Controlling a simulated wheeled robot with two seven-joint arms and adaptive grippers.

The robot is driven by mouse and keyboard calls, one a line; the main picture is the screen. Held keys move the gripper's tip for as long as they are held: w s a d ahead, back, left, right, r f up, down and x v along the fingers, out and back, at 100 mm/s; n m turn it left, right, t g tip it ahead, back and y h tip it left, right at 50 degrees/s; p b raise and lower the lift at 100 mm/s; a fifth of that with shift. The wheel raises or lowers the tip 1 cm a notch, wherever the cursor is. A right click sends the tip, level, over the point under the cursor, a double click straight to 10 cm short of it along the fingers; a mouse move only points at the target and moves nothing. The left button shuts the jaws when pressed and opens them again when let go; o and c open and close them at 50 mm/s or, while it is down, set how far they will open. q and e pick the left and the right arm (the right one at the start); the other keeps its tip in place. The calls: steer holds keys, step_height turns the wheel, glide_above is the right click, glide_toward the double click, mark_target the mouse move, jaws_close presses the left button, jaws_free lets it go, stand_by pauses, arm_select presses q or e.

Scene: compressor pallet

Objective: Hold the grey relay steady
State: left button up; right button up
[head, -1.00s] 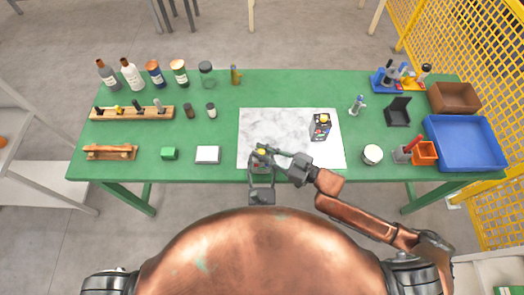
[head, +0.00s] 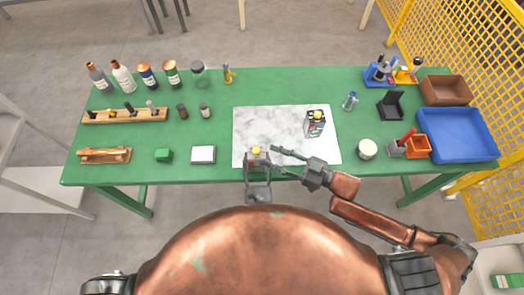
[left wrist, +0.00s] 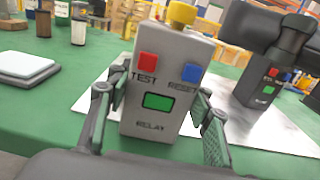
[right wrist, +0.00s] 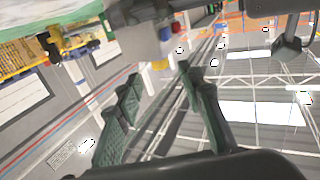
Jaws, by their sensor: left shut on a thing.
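The grey relay (left wrist: 158,95) fills the middle of the left wrist view, with a yellow knob (left wrist: 182,13) on top, red TEST and blue RESET buttons, and a green window. In the head view it shows at the front edge of the white marbled sheet (head: 290,152). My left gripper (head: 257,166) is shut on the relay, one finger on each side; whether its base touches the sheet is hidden. My right gripper (head: 274,161) is open and empty, just right of the relay. In the right wrist view nothing sits between its fingers (right wrist: 160,88).
A second, darker relay-like box (head: 314,125) stands on the sheet to the right. A white round tub (head: 367,149) and orange bin (head: 417,146) stand farther right.

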steer(key=v, duration=0.5)
steer(key=shift+s+d, duration=0.1)
arm_select(q)
steer(key=o, duration=1.5)
steer(key=shift+o, duration=0.2)
